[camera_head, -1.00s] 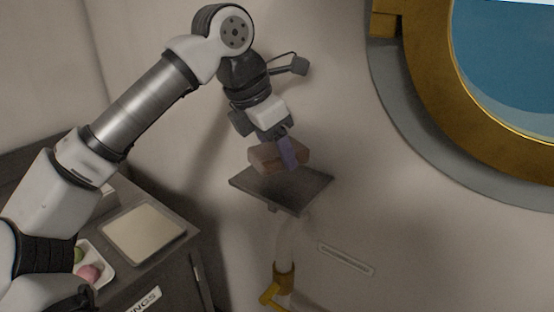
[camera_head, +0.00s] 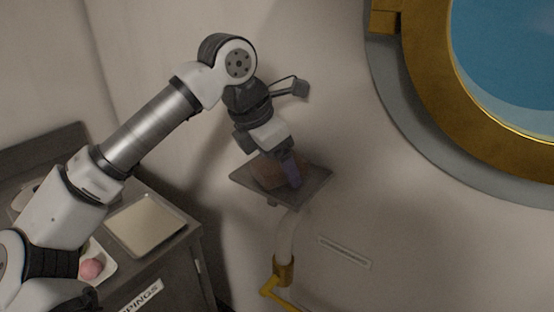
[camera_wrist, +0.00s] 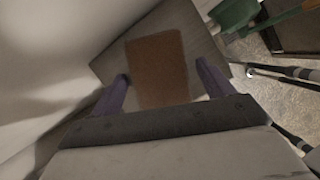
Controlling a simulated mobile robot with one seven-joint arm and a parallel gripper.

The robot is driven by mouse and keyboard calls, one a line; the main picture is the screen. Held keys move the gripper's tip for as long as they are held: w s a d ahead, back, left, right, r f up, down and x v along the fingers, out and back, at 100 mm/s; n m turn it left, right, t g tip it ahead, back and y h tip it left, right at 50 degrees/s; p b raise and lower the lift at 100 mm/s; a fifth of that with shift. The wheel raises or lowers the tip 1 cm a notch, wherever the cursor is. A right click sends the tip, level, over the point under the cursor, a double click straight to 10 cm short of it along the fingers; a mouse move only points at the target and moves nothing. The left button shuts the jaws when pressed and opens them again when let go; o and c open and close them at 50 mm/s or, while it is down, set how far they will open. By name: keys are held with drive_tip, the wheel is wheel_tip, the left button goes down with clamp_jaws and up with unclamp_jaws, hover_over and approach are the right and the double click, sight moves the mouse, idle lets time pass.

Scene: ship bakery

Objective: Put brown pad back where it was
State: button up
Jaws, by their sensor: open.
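The brown pad (camera_wrist: 157,70) lies on a small dark wall shelf (camera_head: 312,185). In the wrist view the shelf (camera_wrist: 205,48) shows as a grey plate around and under the pad. My gripper (camera_head: 287,184) is low over the shelf in the head view. In the wrist view my gripper (camera_wrist: 162,82) is open, with one purple finger on each side of the pad's near part. A gap shows between the pad and the right finger; the left finger is close to the pad's edge. The head view partly hides the pad (camera_head: 263,176) behind the gripper.
A pipe with a yellow handle (camera_head: 280,290) runs below the shelf. A counter with a pale tray (camera_head: 146,224) and a white dish with a pink item (camera_head: 90,268) stands at left. A brass porthole (camera_head: 425,75) is at right. A green scoop (camera_wrist: 236,14) shows in the wrist view.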

drive_tip(key=shift+r, duration=0.1)
drive_tip(key=v, duration=1.2)
drive_tip(key=shift+b, duration=0.45)
drive_tip(key=shift+d+r, duration=0.1)
drive_tip(key=shift+d, duration=0.05)
